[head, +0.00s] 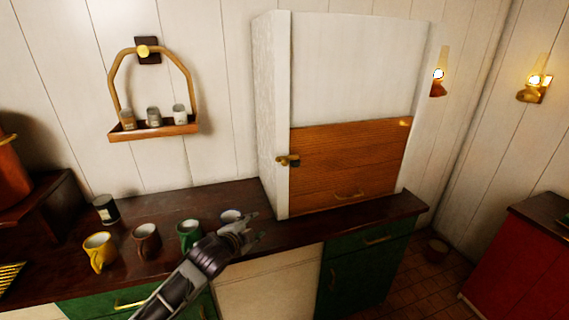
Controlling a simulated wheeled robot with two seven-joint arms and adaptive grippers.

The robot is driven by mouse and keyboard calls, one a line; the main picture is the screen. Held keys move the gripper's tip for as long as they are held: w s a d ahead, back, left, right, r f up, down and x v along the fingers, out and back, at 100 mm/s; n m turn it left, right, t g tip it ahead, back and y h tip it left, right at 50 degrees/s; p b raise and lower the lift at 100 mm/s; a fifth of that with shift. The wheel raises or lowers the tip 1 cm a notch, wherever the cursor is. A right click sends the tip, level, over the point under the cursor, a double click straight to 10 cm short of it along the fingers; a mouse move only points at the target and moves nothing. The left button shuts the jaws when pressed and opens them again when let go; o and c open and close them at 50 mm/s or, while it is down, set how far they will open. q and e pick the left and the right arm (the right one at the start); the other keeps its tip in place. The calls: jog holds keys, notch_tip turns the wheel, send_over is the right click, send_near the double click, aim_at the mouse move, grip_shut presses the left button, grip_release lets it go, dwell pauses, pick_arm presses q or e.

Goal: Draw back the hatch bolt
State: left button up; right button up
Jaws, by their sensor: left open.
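A white hatch housing (351,65) stands on the dark counter with a wooden hatch panel (350,165) in its lower front. A brass bolt (287,160) sits at the left edge of the panel, across the white frame. A brass handle (350,195) is low on the panel, and a small brass piece (405,122) is at its upper right. My left gripper (254,227) is open and empty in front of the counter, below and left of the bolt and apart from it. My right gripper is not in view.
Yellow (98,252), brown (146,241) and green (189,234) mugs stand left of my gripper. A pale mug (231,215) is partly hidden behind it. A dark can (105,209) stands farther back. A hanging shelf (154,129) holds small jars. The counter (345,219) before the hatch is clear.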

aim_at(283, 164)
pick_arm(q)
jog(key=w+d+r+m+t+h, duration=0.1)
jog(key=r+m, duration=0.3)
jog(key=r, duration=0.4)
jog(key=w+d+r+m+t+h, duration=0.1)
jog(key=d+r+m+h, duration=0.1)
jog(key=r, duration=0.7)
jog(key=d+m, duration=0.1)
jog(key=m, duration=0.1)
jog(key=shift+m, duration=0.3)
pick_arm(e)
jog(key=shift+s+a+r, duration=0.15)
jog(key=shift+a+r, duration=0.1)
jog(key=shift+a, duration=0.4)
pick_arm(q)
jog(key=shift+d+r, duration=0.1)
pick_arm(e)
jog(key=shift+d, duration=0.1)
